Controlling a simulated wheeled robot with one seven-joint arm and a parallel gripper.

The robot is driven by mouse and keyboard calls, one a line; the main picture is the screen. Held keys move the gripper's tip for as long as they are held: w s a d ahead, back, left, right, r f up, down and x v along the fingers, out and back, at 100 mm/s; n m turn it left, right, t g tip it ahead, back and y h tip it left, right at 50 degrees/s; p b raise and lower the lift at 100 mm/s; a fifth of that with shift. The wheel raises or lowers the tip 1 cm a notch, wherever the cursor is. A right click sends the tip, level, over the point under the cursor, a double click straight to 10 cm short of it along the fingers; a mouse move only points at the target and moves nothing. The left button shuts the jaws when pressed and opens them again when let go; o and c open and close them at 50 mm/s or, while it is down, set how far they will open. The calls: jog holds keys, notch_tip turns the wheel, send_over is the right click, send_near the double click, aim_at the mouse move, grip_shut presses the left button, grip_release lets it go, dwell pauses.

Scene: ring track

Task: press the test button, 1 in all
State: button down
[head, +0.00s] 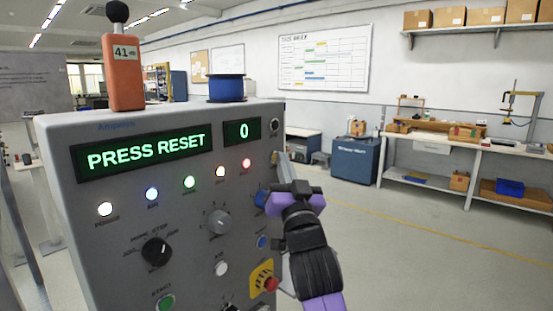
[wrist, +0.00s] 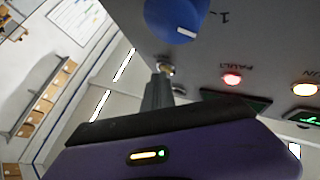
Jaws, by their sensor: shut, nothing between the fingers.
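A grey control panel (head: 130,220) fills the left of the head view. Its display (head: 145,154) reads "PRESS RESET" and a smaller display (head: 242,131) reads "0". My gripper (head: 283,160) is at the panel's right edge, shut and empty. In the wrist view my gripper's finger (wrist: 158,92) ends close to a small metallic fitting (wrist: 166,69); I cannot tell whether they touch. A green button (head: 167,301), a white button (head: 221,268) and a blue button (head: 262,241) are on the lower panel. I cannot read a test label on any button.
A blue knob (wrist: 178,18) is beside the finger, and a lit red fault lamp (wrist: 232,79) is to its right. A red emergency button (head: 271,284) is below my gripper. Open floor (head: 430,240) lies right.

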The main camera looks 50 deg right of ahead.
jog(key=shift+s, duration=0.85)
jog(key=shift+s+p, duration=0.1)
jog(key=shift+p, duration=0.25)
jog(key=shift+s+p, duration=0.75)
jog(key=shift+s, duration=1.65)
